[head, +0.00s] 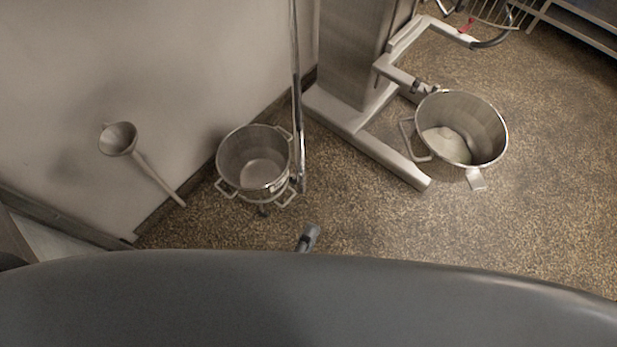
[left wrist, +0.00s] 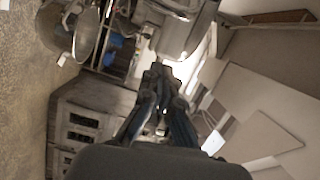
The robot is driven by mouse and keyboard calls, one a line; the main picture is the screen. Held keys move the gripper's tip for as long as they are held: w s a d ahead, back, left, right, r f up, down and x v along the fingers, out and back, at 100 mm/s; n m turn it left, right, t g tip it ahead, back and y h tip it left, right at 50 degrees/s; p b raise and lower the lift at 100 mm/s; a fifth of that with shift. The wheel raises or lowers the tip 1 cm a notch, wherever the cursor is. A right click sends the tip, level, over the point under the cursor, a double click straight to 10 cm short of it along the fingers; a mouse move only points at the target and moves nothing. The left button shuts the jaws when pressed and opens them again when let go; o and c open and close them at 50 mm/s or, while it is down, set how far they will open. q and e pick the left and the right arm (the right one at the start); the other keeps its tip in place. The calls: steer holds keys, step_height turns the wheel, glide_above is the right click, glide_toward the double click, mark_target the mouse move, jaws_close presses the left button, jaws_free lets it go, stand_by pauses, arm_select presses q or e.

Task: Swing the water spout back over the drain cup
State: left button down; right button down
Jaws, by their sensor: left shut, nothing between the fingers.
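The drain cup (head: 118,138) is a metal funnel on a slanted pipe, at the left by the wall. A long thin chrome pipe, which looks like the water spout (head: 296,95), runs down from the top edge past the right rim of a metal pot. It stands well to the right of the drain cup, with nothing of it over the cup. The tip of my left gripper (head: 308,237) shows just below the pipe's lower end, apart from it. In the left wrist view the gripper (left wrist: 158,128) is shut and empty. My right gripper is not in view.
The two-handled pot (head: 254,150) stands by the wall. A mixer with a large bowl (head: 462,125) holding pale stuff is at the right, its base leg (head: 385,160) reaching forward. Speckled floor (head: 540,190) is clear at the far right. My own grey body fills the bottom.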

arm_select(q)
steer(key=w+r+p, duration=0.1)
steer(key=w+p, duration=0.3)
steer(key=w, duration=0.5)
steer(key=shift+w+a+r, duration=0.15)
steer(key=shift+w+a, duration=0.1)
steer(key=shift+w, duration=0.05)
